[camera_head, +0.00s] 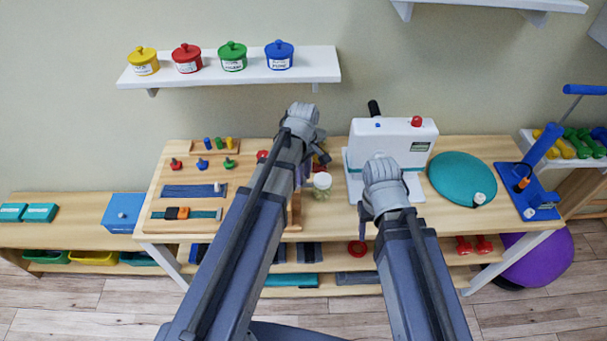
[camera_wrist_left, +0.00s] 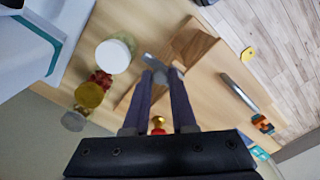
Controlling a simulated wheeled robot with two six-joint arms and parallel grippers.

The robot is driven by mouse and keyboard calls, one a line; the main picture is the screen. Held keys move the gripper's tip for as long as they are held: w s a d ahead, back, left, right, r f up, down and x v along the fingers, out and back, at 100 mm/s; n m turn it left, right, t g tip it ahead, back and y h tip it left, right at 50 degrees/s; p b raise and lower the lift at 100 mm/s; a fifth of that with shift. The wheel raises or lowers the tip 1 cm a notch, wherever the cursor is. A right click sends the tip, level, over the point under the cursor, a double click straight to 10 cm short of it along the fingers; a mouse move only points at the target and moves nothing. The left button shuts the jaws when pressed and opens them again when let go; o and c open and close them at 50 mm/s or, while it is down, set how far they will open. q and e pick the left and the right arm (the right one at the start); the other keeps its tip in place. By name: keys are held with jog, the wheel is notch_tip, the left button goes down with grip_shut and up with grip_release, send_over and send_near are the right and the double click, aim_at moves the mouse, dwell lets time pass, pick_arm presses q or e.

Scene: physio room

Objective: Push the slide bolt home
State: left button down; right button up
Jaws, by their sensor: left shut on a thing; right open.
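A wooden stand (camera_wrist_left: 196,42) with a flat wooden part stands on the table; a sliver of it (camera_head: 295,212) shows beside my left forearm in the head view. A grey metal piece (camera_wrist_left: 152,62), which looks like part of the slide bolt, lies between my left fingertips at the stand. My left gripper (camera_wrist_left: 164,76) is shut on it. How far the bolt is slid cannot be told; my arm hides it in the head view. My right gripper (camera_head: 366,216) is open and low in front of the white machine, mostly hidden by its own wrist.
A lidded jar (camera_head: 322,184) stands close right of the stand. A white machine (camera_head: 421,148) is behind my right wrist, a teal dome (camera_head: 468,178) right of it. Left are strips (camera_head: 190,190) and coloured knobs (camera_head: 202,163). A wall shelf (camera_head: 312,66) with pots hangs above.

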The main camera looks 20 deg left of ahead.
pick_arm(q)
jog(key=a, duration=0.1)
jog(key=s+a, duration=0.1)
jog(key=a, duration=0.1)
jog(key=shift+a, duration=0.1)
dwell(0.3)
jog(key=c, duration=1.2)
grip_release()
jog(key=o, duration=0.5)
jog(key=shift+c, duration=0.2)
jog(key=shift+r, duration=0.1)
